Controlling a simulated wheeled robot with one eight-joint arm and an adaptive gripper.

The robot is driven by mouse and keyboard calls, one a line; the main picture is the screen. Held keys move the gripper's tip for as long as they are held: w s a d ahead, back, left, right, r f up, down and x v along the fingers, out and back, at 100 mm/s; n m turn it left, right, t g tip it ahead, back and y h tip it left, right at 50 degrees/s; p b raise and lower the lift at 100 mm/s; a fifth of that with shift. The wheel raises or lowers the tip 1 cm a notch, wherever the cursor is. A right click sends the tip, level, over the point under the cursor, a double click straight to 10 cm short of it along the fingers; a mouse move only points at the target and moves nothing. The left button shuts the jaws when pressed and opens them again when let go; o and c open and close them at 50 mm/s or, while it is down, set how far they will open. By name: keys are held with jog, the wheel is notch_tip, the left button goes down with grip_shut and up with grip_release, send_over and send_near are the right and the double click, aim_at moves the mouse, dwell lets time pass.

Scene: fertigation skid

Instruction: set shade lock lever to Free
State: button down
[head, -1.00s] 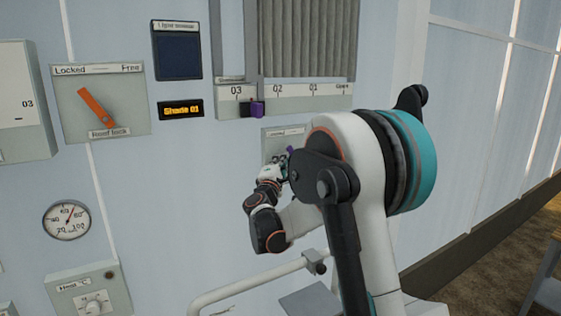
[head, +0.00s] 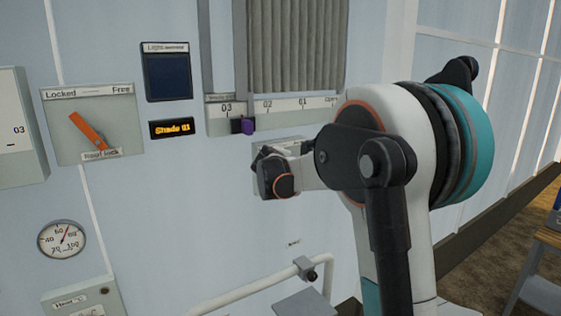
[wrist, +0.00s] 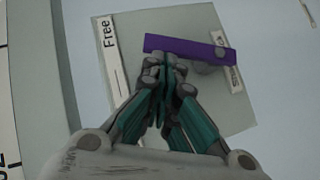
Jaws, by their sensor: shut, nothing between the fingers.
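The shade lock lever (wrist: 190,47) is a purple bar on a grey-green plate (wrist: 210,110) in the wrist view. Its pivot is at the right, and its left end points toward the label strip, on the side marked Free (wrist: 109,33). The strip's other end is hidden. My gripper (wrist: 166,64) is shut and empty, its fingertips at the lever near its left end; I cannot tell if they touch. In the head view the plate (head: 285,146) shows only partly behind my arm, and the lever and fingertips are hidden.
Left of it is the roof lock plate with an orange lever (head: 88,130) pointing toward Locked. A display (head: 171,128) reads Shade 01. A shade scale (head: 285,106) with a purple pointer (head: 247,126) is above. A white rail (head: 250,287) runs below.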

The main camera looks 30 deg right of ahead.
jog(key=shift+d+r, duration=0.1)
jog(key=shift+d, duration=0.45)
dwell(0.4)
